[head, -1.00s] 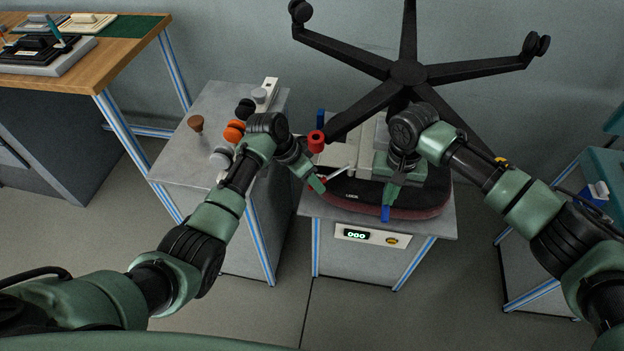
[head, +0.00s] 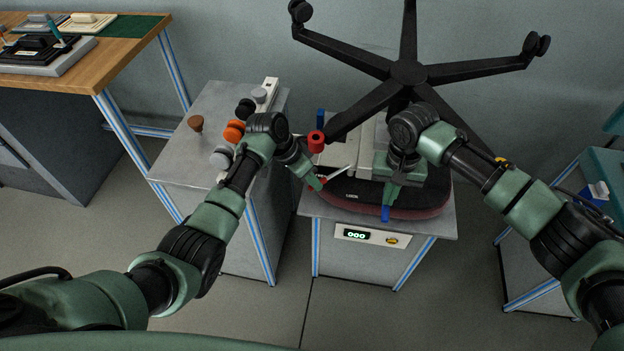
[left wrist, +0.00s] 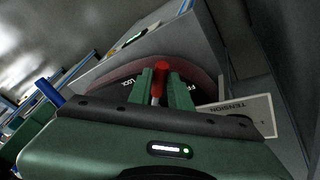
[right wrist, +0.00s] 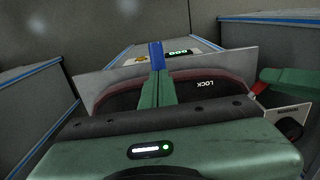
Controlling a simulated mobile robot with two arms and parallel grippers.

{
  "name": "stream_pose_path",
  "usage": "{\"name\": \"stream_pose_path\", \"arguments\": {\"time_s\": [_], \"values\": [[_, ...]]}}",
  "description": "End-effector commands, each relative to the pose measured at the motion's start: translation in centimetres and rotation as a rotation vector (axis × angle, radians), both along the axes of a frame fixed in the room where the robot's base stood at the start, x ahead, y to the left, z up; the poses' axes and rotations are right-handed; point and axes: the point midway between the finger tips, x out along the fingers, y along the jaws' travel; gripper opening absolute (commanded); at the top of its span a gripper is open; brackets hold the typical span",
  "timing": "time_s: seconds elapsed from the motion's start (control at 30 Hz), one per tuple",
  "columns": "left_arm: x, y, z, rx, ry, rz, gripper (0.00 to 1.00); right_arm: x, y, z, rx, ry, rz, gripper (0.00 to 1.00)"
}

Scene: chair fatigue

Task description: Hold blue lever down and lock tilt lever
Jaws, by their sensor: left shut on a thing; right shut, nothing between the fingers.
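The tilt lever, a pale rod (head: 340,173) with a red tip (left wrist: 161,68), sticks out from the chair mechanism near the LOCK label. My left gripper (head: 319,184) is shut on this lever; the left wrist view shows the red tip projecting between its fingers. The blue lever (head: 385,213) lies at the front of the upturned seat (head: 430,207). It also shows in the right wrist view (right wrist: 156,55), just beyond the fingertips of my right gripper (right wrist: 158,77), which is shut and empty. I cannot tell whether they press on it.
The chair's black five-armed base (head: 408,73) rises behind the grippers. A red knob (head: 316,141) stands close to my left wrist. A grey cabinet at the left carries several knobs, one of them orange (head: 234,131). The stand's front has a display (head: 356,234).

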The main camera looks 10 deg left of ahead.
Motion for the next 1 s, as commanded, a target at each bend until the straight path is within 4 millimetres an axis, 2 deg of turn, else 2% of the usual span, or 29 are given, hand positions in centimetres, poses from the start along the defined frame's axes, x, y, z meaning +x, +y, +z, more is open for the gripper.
{"name": "stream_pose_path", "arguments": {"time_s": [0.83, 1.0], "values": [[-0.05, -0.16, 0.01, -0.003, 0.0, 0.0, 0.0, -0.01, -0.19, -0.33, -0.004, 0.0, -0.002, 0.0], [-0.89, -1.08, -0.08, -0.003, -0.001, 0.076, 0.0, -0.01, -0.19, -0.33, -0.004, 0.0, -0.002, 0.0]]}}
